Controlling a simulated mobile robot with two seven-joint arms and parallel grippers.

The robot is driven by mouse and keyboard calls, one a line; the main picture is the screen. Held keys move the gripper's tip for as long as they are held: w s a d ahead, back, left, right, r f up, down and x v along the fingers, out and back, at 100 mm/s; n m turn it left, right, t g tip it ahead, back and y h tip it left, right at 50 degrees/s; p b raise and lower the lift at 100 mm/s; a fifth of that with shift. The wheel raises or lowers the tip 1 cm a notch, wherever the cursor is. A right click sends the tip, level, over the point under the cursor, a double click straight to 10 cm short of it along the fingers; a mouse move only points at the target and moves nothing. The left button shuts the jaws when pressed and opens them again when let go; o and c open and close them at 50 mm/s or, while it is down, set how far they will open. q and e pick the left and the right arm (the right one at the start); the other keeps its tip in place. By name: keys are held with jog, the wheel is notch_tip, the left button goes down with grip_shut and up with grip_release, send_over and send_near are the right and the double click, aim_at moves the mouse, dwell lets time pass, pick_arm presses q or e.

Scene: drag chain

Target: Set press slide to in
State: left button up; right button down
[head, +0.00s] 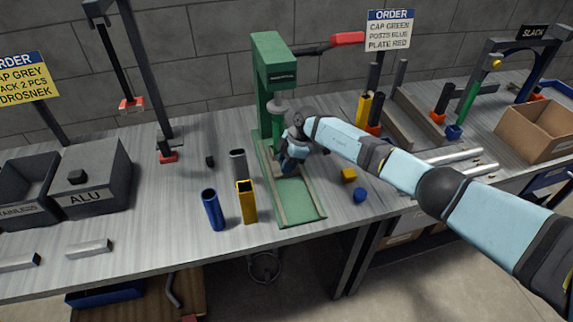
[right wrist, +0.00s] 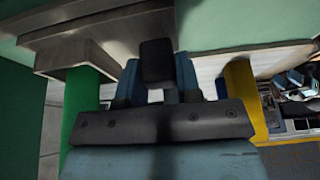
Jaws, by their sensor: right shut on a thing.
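The green press (head: 272,75) stands on the bench, with its lever reaching right to a red grip. Its slide track (head: 297,200) runs from under the ram toward the bench's front edge, and the front part is bare. My right gripper (head: 290,162) is low at the rear of the track, by the press column, and hides most of the slide there. In the right wrist view, my right gripper (right wrist: 158,85) is shut around a small black block (right wrist: 156,62), apparently the slide's handle. My left gripper is out of view.
Blue (head: 212,210), yellow (head: 246,203) and grey (head: 238,163) tubes stand left of the track. An ALU bin (head: 95,175) and a cardboard box (head: 540,128) are farther off.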

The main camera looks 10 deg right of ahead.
jog(key=shift+w+r, duration=0.2)
jog(key=shift+r, duration=0.05)
jog(key=c, duration=0.8)
grip_release()
jog(key=shift+w, duration=0.1)
jog(key=shift+c, duration=0.2)
jog(key=shift+o, duration=0.2)
jog(key=shift+f, duration=0.2)
jog(key=shift+r, duration=0.1)
jog(key=shift+d+r, duration=0.15)
jog(key=shift+r, duration=0.15)
jog(key=v, duration=1.3)
jog(key=shift+f, duration=0.1)
